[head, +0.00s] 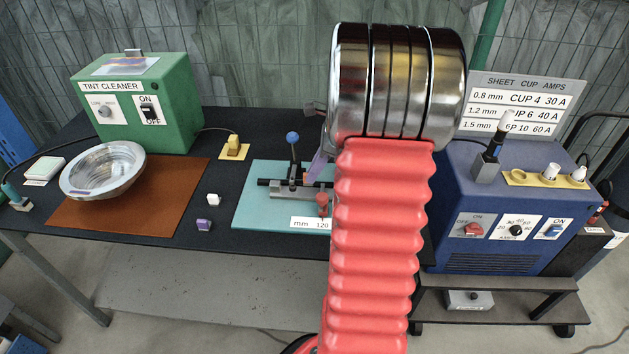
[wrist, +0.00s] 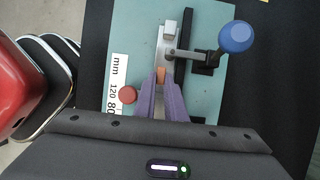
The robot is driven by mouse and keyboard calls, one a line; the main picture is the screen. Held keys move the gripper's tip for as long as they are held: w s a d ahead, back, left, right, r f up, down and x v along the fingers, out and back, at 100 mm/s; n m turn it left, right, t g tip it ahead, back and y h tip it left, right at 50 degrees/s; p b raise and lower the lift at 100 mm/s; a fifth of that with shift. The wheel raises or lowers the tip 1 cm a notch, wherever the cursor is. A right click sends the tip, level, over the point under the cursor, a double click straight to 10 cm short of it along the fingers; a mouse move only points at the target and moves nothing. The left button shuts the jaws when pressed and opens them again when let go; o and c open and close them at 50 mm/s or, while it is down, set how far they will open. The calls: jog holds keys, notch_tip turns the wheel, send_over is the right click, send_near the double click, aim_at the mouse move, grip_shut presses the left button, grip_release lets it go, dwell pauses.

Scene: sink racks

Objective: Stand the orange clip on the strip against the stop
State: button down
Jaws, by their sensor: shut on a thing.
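My gripper (wrist: 161,80) has purple fingers, shut on the small orange clip (wrist: 161,74), which shows between the fingertips in the wrist view. The clip is over the pale metal strip (wrist: 163,52); I cannot tell whether it touches it. A small light block (wrist: 170,29), perhaps the stop, is at the strip's far end, apart from the clip. In the head view a purple finger (head: 317,168) shows beside the grey strip (head: 290,194) on the teal plate (head: 262,206).
A blue-ball lever clamp (wrist: 236,37) stands right of the strip; a red knob (wrist: 127,94) and scale label (wrist: 117,85) lie left. A white block (head: 213,199) and a purple block (head: 204,225) sit left of the plate. A metal bowl (head: 103,170) is on a brown mat (head: 150,210).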

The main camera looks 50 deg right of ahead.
jog(key=shift+f, duration=1.85)
jog(key=c, duration=1.8)
grip_release()
jog(key=shift+f, duration=0.1)
jog(key=v, duration=1.2)
